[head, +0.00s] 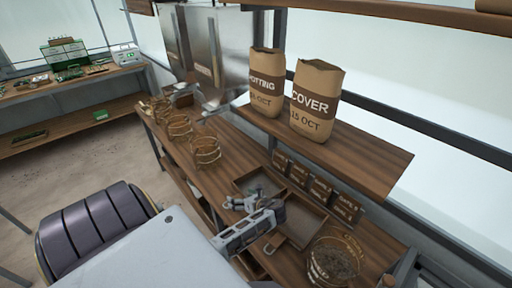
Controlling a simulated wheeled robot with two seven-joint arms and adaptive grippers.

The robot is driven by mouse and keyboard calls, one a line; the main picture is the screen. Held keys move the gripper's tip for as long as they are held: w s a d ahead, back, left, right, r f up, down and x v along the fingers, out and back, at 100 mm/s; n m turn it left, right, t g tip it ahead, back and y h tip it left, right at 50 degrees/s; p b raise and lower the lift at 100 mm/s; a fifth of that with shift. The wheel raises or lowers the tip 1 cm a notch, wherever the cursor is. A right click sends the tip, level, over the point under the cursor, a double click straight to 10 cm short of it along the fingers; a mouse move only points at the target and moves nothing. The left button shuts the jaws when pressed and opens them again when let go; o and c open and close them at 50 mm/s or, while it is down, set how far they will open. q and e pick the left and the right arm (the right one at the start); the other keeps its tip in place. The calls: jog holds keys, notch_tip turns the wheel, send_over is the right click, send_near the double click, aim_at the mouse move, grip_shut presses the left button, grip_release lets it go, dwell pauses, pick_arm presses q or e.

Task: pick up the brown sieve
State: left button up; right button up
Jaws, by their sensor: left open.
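Several round, brown, open-topped pieces that look like sieves stand in a row along the back left of the wooden bench. The nearest brown sieve (207,152) is at the right end of that row; I cannot tell them apart by colour at this size. Another round, mesh-like brown vessel (334,262) with dark contents stands at the bench's near right. My left gripper (260,218) is open over shallow trays in the middle of the bench, apart from the row of sieves and holding nothing I can see. My right gripper does not show.
Two paper sacks, potting (266,84) and cover (315,100), stand on a raised shelf (360,155). Small labelled brown packets (320,190) line the bench beneath it. A shallow tray (305,222) lies near my gripper. The bench between sieves and trays looks clear.

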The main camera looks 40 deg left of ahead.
pick_arm(q)
jog(key=shift+a+f, duration=0.2)
jog(key=shift+a, duration=0.15)
jog(key=c, duration=1.2)
jog(key=shift+r, duration=0.2)
jog(key=shift+r, duration=4.85)
jog(key=shift+c, duration=0.2)
